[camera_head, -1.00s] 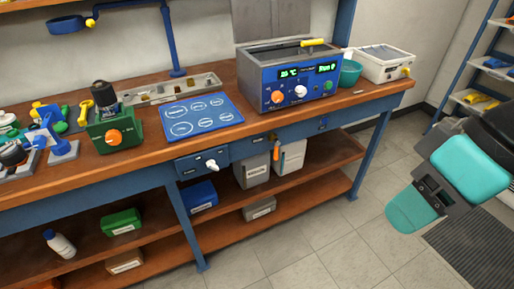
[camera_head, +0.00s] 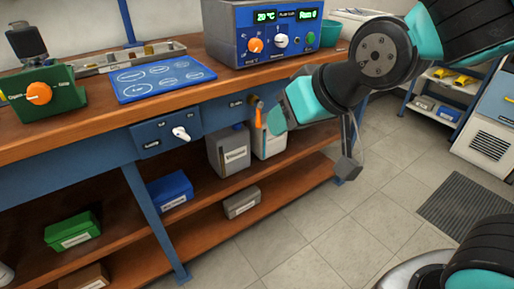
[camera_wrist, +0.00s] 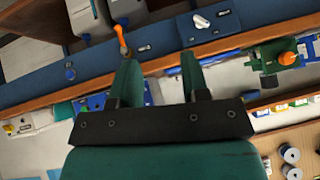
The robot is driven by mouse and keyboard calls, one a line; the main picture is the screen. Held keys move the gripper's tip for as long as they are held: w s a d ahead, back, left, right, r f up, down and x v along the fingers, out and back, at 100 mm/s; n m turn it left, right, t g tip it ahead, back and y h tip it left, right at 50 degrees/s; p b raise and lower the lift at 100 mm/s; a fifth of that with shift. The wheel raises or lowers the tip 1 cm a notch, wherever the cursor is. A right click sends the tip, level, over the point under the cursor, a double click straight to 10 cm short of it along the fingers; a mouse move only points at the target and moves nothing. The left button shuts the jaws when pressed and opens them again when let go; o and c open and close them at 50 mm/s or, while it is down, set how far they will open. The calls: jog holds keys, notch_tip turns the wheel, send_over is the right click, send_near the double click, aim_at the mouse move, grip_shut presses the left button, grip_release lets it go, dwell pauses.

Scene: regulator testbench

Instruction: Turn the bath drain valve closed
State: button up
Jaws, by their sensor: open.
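The bath drain valve's orange lever (camera_head: 258,116) hangs down from a brass-coloured stem at the bench's blue front rail, below the blue water bath (camera_head: 265,35). In the wrist view the orange lever (camera_wrist: 122,42) lies just beyond the tip of the left finger, off to the left of the gap between the fingers. My gripper (camera_head: 277,122) is near the lever on its right in the head view. In the wrist view my gripper (camera_wrist: 160,68) is open, with nothing between its teal fingers. Part of the gripper is hidden in the head view. I cannot tell whether a finger touches the lever.
A blue panel with a white knob (camera_head: 181,133) is on the rail to the left. Two grey-white canisters (camera_head: 229,152) stand on the shelf below the valve. A green unit with an orange knob (camera_head: 39,93) and a blue mat (camera_head: 160,78) are on the bench.

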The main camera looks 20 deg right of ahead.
aim_at(260, 120)
jog(key=w+d+f+m+t+h+b, duration=0.15)
jog(key=w+f+t+b, duration=0.5)
jog(key=b, duration=0.65)
jog(key=w+d+f+t+b, duration=0.3)
jog(key=f+t+b, duration=0.1)
jog(key=f+b, duration=0.7)
jog(key=w+p, duration=0.4)
jog(key=w, duration=0.1)
jog(key=w+a+r+p, duration=0.1)
jog(key=w+p, duration=0.3)
jog(key=w, duration=0.2)
jog(key=w+p, duration=0.4)
jog(key=w, duration=0.2)
jog(key=shift+a+r+p, duration=0.2)
jog(key=shift+a+p, duration=0.1)
grip_shut()
